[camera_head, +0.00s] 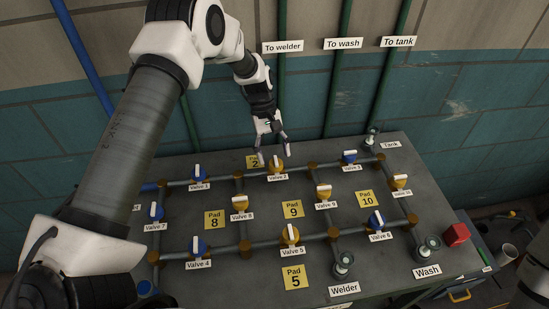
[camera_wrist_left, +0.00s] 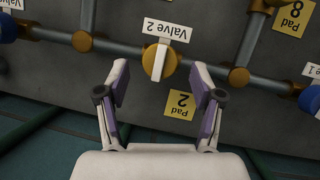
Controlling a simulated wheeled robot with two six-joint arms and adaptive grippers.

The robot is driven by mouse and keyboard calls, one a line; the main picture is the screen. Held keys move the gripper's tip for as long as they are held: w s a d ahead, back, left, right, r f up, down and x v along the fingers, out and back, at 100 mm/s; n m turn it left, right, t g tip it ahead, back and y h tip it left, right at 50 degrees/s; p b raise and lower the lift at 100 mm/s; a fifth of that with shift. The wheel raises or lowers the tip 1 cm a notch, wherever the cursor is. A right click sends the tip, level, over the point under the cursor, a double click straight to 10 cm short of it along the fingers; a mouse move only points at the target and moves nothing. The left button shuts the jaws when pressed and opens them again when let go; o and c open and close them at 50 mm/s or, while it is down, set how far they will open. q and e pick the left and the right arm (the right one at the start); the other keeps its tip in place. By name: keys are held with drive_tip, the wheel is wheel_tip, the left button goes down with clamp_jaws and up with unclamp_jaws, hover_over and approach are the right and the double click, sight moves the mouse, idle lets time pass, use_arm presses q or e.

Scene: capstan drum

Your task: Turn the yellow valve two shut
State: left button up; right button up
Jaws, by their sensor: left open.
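The yellow valve two (camera_head: 277,167) sits on the back pipe run of the grey table, with a "Valve 2" label in front of it. In the left wrist view its round yellow knob (camera_wrist_left: 150,61) carries a white bar handle that lies across the pipe. My left gripper (camera_head: 274,155) is over the valve from behind, its fingers spread. In the left wrist view the open gripper (camera_wrist_left: 160,88) has one finger on each side, with the knob just beyond the fingertips and nothing held. My right gripper is not in view.
A yellow "Pad 2" plate (camera_wrist_left: 180,104) lies beside the valve on the wall side. Other blue and yellow valves, such as yellow valve 8 (camera_head: 240,203), stand on the connected pipes. Vertical pipes (camera_head: 282,80) run up the wall behind. A red box (camera_head: 456,235) is at the right.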

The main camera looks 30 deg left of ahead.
use_arm(q)
drive_tip(key=v, duration=0.9)
drive_tip(key=shift+r, duration=0.35)
drive_tip(key=shift+a, duration=0.1)
